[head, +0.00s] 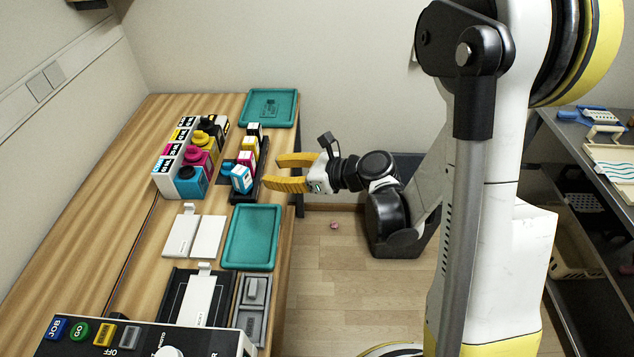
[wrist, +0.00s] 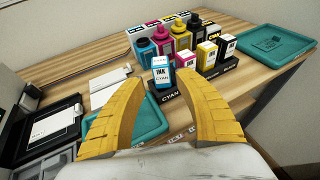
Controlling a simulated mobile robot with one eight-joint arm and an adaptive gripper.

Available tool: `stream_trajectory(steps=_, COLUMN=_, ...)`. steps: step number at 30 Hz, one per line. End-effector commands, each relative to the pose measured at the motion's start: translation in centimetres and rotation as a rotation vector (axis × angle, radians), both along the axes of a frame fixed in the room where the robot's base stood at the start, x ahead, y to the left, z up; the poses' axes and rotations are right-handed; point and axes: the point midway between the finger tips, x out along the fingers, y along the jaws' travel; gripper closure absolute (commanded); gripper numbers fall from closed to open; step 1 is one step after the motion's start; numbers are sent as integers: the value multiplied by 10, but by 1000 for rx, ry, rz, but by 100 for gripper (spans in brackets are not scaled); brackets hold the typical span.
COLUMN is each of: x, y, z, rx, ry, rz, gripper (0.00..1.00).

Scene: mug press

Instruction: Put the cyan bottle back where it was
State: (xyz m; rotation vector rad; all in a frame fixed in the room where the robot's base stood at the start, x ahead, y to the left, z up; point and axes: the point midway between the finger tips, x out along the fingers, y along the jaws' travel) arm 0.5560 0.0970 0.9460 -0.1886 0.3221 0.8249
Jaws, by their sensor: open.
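My gripper (head: 273,172) is open and empty, just right of the rack. The bottle's base is partly hidden.
Magenta (head: 197,160), yellow and black bottles continue the row away from me. More cartons stand in the rack. Teal trays lie behind (head: 284,101) and in front (head: 274,238) of it. White flat pieces (head: 182,236) and a control panel (head: 140,345) are nearer. The left strip of table is clear.

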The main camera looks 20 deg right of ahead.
Motion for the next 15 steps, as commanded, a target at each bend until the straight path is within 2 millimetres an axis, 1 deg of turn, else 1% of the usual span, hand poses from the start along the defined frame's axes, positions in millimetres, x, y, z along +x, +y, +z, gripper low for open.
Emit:
stream_trajectory(steps=2, x=-5, y=1, z=6, rx=-89, ry=-40, rz=31, gripper=60)
stream_trajectory(steps=4, x=-12, y=1, z=13, rx=-230, ry=-102, rz=85, gripper=60)
stream_trajectory(steps=8, x=-37, y=-5, z=29, rx=-589, ry=-260, rz=247, gripper=60)
stream_trajectory(steps=9, x=-46, y=-9, z=34, rx=-704, ry=-310, rz=309, gripper=60)
stream_trajectory(steps=11, x=-61, y=-15, z=41, rx=-874, ry=-383, rz=411, gripper=60)
stream_trajectory(steps=15, x=-102, y=-35, z=56, rx=-1255, ry=-548, rz=684, gripper=60)
